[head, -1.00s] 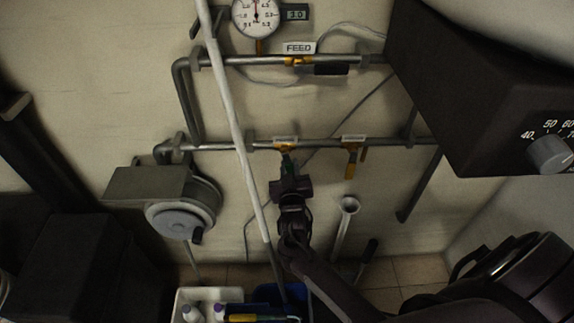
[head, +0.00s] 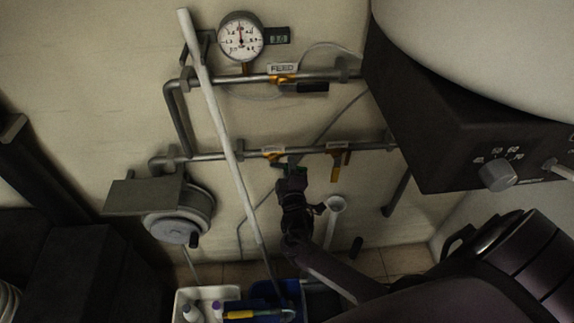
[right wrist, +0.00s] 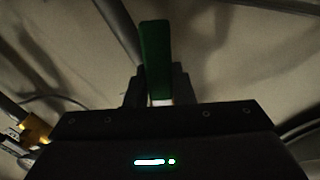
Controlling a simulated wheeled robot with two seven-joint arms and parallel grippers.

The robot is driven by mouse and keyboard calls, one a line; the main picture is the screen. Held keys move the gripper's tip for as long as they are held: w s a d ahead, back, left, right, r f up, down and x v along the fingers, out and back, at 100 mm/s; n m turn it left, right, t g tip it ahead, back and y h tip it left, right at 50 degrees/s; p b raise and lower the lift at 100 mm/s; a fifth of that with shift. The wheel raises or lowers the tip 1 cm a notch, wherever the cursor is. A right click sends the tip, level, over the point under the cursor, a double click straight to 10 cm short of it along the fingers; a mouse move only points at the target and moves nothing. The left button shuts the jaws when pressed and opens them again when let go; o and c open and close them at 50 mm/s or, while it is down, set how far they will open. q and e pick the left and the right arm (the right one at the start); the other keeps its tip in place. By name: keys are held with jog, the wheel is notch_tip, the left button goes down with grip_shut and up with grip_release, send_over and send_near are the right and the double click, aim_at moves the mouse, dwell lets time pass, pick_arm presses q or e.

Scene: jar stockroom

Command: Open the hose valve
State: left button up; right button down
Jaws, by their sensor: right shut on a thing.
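My right gripper (head: 291,174) is at the lower pipe, just below and right of the left valve (head: 273,154). It is shut on a green valve handle (right wrist: 155,60), which stands between its fingers (right wrist: 157,88) in the right wrist view. In the head view the gripper hides most of this handle. My left gripper is not in view.
The upper pipe carries a FEED label (head: 283,68), a black-handled valve (head: 312,88) and a round gauge (head: 241,36). A long pale pole (head: 221,130) leans close left of my gripper. A hose reel (head: 179,216) is left; a dark box with a knob (head: 498,176) is right.

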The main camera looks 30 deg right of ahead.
jog(key=shift+s+d+r+n+p, duration=0.1)
jog(key=shift+r+n+p, duration=0.3)
jog(key=shift+n, duration=0.35)
jog(key=shift+w+r+n+p, duration=0.1)
jog(key=shift+r+n+p, duration=0.1)
jog(key=shift+n+p, duration=0.4)
jog(key=shift+s+d+r+n+p, duration=0.1)
jog(key=shift+r+n+p, duration=0.2)
jog(key=shift+n, duration=0.55)
jog(key=c, duration=1.2)
grip_release()
jog(key=shift+c, duration=0.2)
jog(key=shift+a, duration=0.1)
jog(key=b+v, duration=0.1)
jog(key=v, duration=0.6)
jog(key=shift+s, duration=0.35)
